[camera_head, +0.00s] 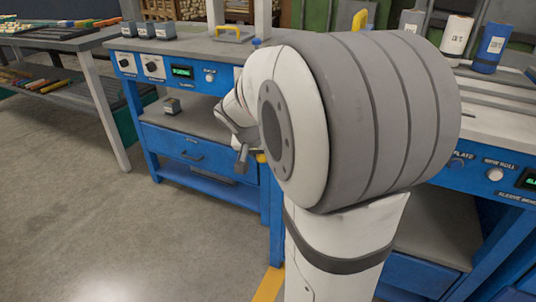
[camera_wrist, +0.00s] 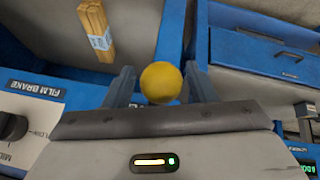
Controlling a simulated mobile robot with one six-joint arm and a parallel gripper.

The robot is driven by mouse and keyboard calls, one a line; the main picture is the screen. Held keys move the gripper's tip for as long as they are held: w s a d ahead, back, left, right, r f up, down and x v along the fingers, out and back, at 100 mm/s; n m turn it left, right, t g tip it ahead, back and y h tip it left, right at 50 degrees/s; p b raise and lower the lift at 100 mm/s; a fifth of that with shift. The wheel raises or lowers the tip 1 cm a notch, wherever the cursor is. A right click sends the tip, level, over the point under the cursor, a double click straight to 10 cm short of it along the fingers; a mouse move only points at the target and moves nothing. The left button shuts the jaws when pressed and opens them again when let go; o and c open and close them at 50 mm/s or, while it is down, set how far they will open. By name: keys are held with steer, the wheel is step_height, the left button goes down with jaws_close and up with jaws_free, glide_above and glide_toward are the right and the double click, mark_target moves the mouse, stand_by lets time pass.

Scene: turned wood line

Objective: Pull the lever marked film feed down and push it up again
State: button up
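A round yellow knob (camera_wrist: 160,82) shows in the wrist view, in line with the space between the two fingers of my gripper (camera_wrist: 160,88). The fingers are apart, with a small gap on each side of the knob. A bit of yellow (camera_head: 261,157) beside my gripper (camera_head: 242,160) in the head view looks like the same knob. The knob hides its own shaft, and my arm covers much of the bench front there. No film feed label is readable, so I cannot confirm which lever this is.
A panel marked film brake (camera_wrist: 35,89) with a black dial is at the left of the wrist view. A blue drawer (camera_wrist: 262,52) is at upper right. In the head view, the blue bench (camera_head: 190,150) has dials and a green display. Open floor (camera_head: 120,230) lies at left.

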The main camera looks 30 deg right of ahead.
steer(key=p+v, duration=0.3)
steer(key=v, duration=0.4)
steer(key=shift+a+r, duration=0.2)
steer(key=shift+r, duration=0.15)
steer(key=shift+s, duration=0.1)
